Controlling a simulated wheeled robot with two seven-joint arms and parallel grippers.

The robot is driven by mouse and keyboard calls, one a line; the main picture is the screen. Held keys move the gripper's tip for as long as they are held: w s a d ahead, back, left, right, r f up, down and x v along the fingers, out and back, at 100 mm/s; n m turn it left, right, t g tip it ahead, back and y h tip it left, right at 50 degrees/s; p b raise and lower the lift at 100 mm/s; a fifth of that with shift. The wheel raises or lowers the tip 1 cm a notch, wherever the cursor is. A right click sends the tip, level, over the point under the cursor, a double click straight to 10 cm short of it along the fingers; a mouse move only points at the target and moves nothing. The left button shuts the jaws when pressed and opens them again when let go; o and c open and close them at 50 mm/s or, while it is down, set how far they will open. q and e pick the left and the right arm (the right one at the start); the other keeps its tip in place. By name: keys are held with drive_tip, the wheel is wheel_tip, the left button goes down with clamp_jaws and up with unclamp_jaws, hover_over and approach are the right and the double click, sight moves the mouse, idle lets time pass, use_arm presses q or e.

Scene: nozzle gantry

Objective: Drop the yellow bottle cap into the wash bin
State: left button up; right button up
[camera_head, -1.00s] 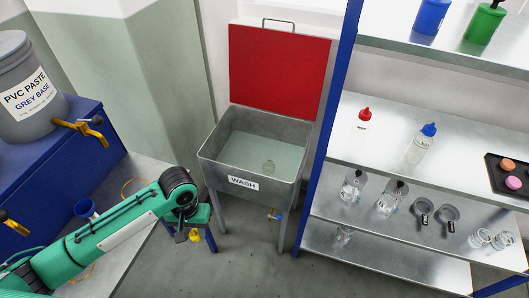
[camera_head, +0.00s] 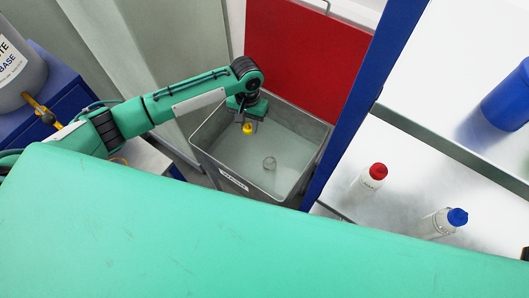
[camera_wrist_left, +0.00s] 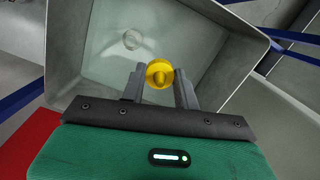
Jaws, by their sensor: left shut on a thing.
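The yellow bottle cap (camera_head: 249,128) is held between the fingers of my left gripper (camera_head: 247,122). In the left wrist view the cap (camera_wrist_left: 159,74) sits between the two grey fingertips of the gripper (camera_wrist_left: 160,82), which are shut on it. The wash bin (camera_head: 229,176) is a grey metal basin with a label on its front. The gripper and cap show over the left part of its opening, above the bin's floor. The bin's wall (camera_wrist_left: 237,60) surrounds them in the left wrist view. My right gripper is not in view.
A blue shelf post (camera_head: 368,95) stands close to the bin's right side, with a red-capped bottle (camera_head: 370,180) on the shelf.

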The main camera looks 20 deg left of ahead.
use_arm(q)
drive_tip(key=w+r, duration=0.2)
drive_tip(key=w, duration=0.3)
wheel_tip(320, 180, down, 6)
drive_tip(key=b, duration=0.7)
drive_tip(key=shift+s+d, duration=0.15)
drive_tip(key=shift+d, duration=0.25)
drive_tip(key=o, duration=1)
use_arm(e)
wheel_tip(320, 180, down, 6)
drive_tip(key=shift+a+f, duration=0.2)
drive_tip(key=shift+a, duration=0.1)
use_arm(q)
drive_tip(key=shift+w+d+r+b, duration=0.1)
drive_tip(key=shift+w+r+b, duration=0.15)
drive_tip(key=shift+r, duration=2.05)
drive_tip(key=shift+w+r+b, duration=0.2)
drive_tip(key=shift+w+r, duration=0.1)
drive_tip(key=shift+r, duration=2)
drive_tip(key=shift+w+d+r+b, duration=0.1)
drive_tip(key=shift+w+r+b, duration=0.15)
drive_tip(key=shift+r, duration=2.05)
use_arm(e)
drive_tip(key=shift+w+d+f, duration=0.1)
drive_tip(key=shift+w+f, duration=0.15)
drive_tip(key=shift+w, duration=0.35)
